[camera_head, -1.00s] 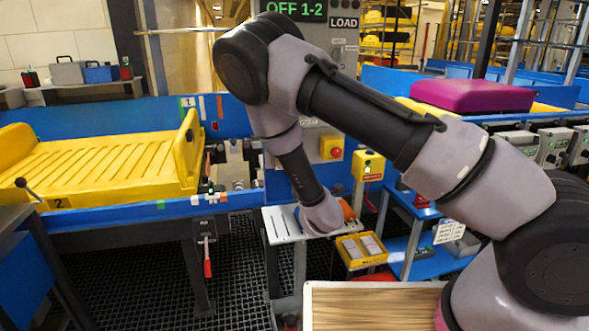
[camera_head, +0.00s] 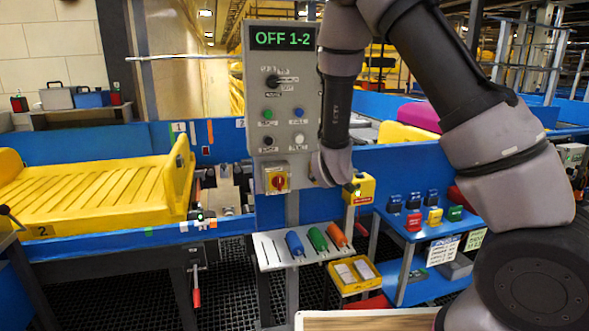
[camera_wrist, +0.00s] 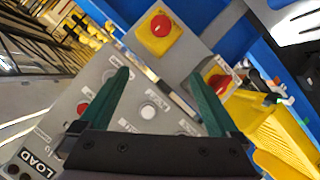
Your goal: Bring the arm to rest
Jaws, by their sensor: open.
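My gripper (camera_wrist: 162,76) shows in the wrist view with its two green fingers apart and nothing between them. Beyond the fingers is the grey control panel (camera_wrist: 110,90), tilted in that view, with a white button in line with the gap. In the head view my arm is raised and folded, its end hanging in front of the right edge of the control panel (camera_head: 262,100). The fingers are hidden there. The panel's display (camera_head: 282,38) reads "OFF 1-2". I cannot tell whether the fingers touch the panel.
A yellow tray (camera_head: 100,190) sits on the blue conveyor at left. Below the panel, a metal shelf (camera_head: 270,245) holds blue, green and orange handles. A yellow button box (camera_head: 359,188), a yellow bin (camera_head: 345,287) and a blue stand (camera_head: 420,235) are close by.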

